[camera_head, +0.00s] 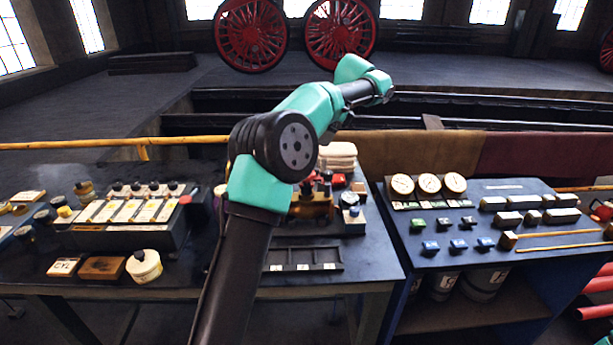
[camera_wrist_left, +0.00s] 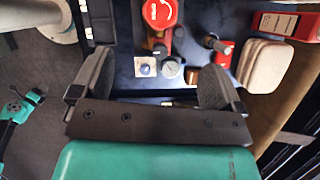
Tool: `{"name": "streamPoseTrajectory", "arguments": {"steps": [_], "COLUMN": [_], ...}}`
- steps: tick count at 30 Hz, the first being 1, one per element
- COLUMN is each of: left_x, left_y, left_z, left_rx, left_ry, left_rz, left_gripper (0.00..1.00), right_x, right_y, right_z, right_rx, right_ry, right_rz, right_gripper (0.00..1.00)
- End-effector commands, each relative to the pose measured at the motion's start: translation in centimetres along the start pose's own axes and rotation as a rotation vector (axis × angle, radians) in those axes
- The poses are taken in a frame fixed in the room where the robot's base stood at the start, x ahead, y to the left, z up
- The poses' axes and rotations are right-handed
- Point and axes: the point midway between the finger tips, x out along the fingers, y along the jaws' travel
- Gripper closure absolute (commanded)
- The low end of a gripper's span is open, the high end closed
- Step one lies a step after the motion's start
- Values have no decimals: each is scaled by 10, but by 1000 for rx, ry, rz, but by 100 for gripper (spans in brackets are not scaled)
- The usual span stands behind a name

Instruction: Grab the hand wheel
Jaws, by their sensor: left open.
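A round red part with white marks (camera_wrist_left: 160,12), which looks like the hand wheel, shows at the top of the left wrist view, partly cut off. It sits on a red fitting above the dark bench. My left gripper (camera_wrist_left: 157,62) is open and empty, its two dark fingers wide apart, with the red part beyond the tips and apart from them. In the head view my left arm stretches over the bench and hides much of the red and brass fitting (camera_head: 312,205). My right arm shows only in part at the left edge of the wrist view.
A small gauge (camera_wrist_left: 169,69) and a blue-topped block (camera_wrist_left: 145,67) lie between the finger lines. A stack of pale pads (camera_wrist_left: 266,66) and a red box (camera_wrist_left: 287,25) are to the right. A right-hand bench (camera_head: 480,270) carries gauges and blocks.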

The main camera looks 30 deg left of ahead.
Motion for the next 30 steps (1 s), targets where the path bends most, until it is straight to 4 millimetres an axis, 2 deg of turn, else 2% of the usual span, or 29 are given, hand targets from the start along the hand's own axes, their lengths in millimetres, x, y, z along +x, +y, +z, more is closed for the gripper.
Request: {"name": "streamPoseTrajectory", "arguments": {"steps": [16,21,30], "left_x": [87,95,96], "left_y": [0,0,0], "left_z": [0,0,0], "left_rx": [0,0,0], "left_ry": [-1,0,0], "left_rz": [2,0,0], "left_gripper": [7,7,7], "right_x": [0,0,0], "right_y": [0,0,0], "right_z": [0,0,0], "right_rx": [0,0,0], "right_ry": [0,0,0], "right_rz": [0,0,0], "right_gripper": [57,57,57]}}
